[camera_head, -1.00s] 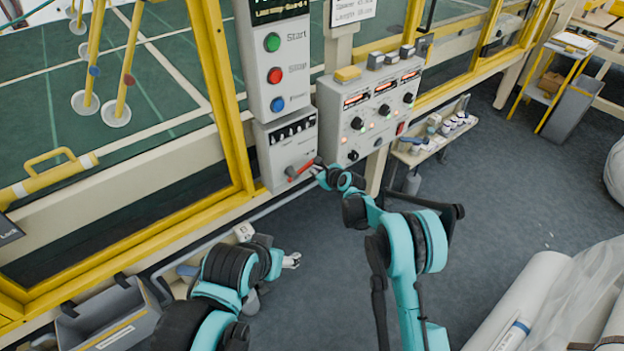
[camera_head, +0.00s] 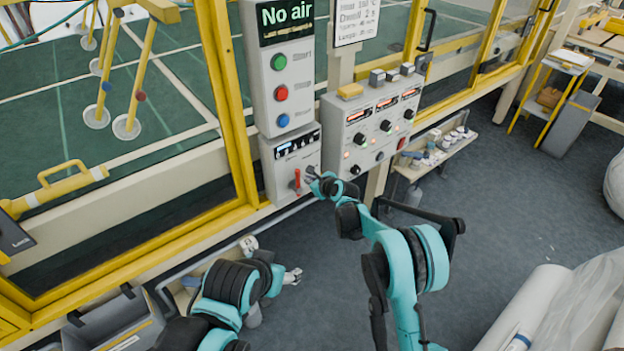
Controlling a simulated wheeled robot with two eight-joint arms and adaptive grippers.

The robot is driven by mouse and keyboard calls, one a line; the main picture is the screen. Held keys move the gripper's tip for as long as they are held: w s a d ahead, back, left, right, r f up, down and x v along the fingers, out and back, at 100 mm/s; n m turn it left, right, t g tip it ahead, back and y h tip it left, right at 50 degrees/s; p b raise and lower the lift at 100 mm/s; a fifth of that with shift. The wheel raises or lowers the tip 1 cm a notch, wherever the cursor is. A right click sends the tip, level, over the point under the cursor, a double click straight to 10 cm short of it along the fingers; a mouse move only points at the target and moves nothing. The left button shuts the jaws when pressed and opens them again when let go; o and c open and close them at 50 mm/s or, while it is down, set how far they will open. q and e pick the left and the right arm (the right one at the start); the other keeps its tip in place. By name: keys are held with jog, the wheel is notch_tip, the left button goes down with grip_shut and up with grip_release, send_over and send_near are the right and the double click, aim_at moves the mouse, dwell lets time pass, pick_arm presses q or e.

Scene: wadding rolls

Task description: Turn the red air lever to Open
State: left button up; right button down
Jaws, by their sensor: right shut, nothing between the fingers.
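The red air lever (camera_head: 297,179) is on the lower grey box (camera_head: 276,180) of the control column. It stands close to upright. My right gripper (camera_head: 309,173) is shut and empty, just to the right of the lever's upper part. Whether it touches the lever cannot be told. A dark display (camera_head: 285,18) above reads "No air". My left gripper (camera_head: 293,277) hangs low over the floor, away from the panel. Its fingers are too small to tell open from shut. Any label by the lever is unreadable.
Green, red and blue buttons (camera_head: 281,93) sit above the lever box. A knob panel (camera_head: 372,125) stands close on the right, and a yellow frame (camera_head: 228,100) on the left. A small shelf (camera_head: 438,153) is further right. White rolls (camera_head: 530,315) lie at lower right.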

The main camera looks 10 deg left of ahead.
pick_arm(q)
jog(key=shift+w, duration=0.1)
pick_arm(e)
jog(key=shift+s+a+r+n+t+h, duration=0.2)
jog(key=shift+s+a+n+t+h, duration=0.1)
jog(key=shift+s+a+n, duration=0.25)
pick_arm(q)
jog(key=shift+d, duration=0.1)
pick_arm(e)
jog(key=shift+s+a, duration=0.2)
jog(key=shift+s, duration=0.1)
